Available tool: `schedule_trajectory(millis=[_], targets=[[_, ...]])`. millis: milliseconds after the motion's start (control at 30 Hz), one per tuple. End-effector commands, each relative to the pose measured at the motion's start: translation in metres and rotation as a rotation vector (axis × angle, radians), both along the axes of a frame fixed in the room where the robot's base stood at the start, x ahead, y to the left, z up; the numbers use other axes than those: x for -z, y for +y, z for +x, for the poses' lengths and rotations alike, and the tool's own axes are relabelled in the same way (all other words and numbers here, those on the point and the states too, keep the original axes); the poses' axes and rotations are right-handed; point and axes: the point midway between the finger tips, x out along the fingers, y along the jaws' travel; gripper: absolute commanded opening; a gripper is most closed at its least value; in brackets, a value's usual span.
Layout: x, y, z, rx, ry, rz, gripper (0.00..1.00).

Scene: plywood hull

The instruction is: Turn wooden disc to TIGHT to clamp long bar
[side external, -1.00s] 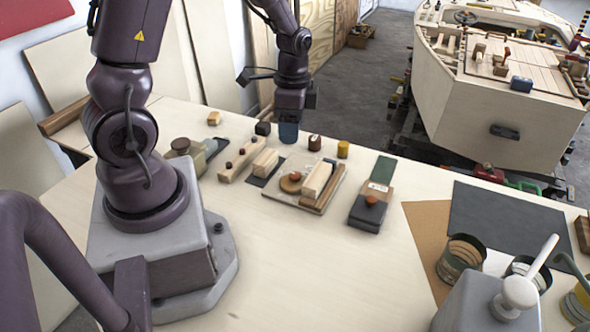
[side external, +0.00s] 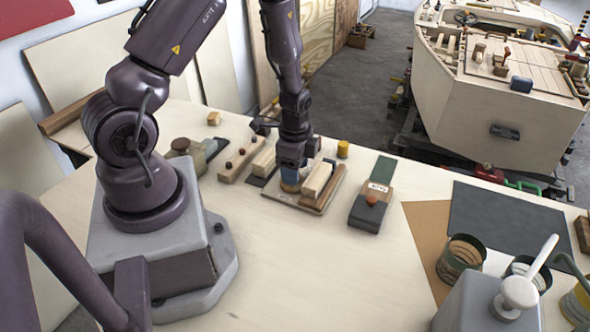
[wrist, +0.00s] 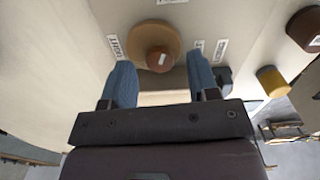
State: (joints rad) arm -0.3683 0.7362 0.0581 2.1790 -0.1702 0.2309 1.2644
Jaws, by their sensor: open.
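The wooden disc (wrist: 140,38) with its darker knob (wrist: 160,60) lies on a small clamp board (side external: 277,197). My gripper (wrist: 160,64) is open, with one blue finger on either side of the knob in the wrist view; I cannot tell whether they touch it. In the side view my gripper (side external: 291,184) is down over the disc and mostly hides it. A label reading TIGHT (wrist: 115,46) is left of the disc; labels to its right are too small to read. A pale block (side external: 317,180) and a long brown bar (side external: 331,189) lie beside the disc.
A wooden piece with dark red knobs (side external: 240,161) lies to the left. The table in front is clear.

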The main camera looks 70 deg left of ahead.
Motion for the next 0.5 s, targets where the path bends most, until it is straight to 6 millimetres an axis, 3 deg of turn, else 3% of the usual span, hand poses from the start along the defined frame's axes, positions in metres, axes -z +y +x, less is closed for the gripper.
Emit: schedule_trajectory(millis=[400, 500], targets=[[0.0093, 0.0, 0.0002, -0.001, -0.001, 0.0, 0.55], [0.0092, 0.0, 0.0002, -0.001, -0.001, 0.0, 0.34]])
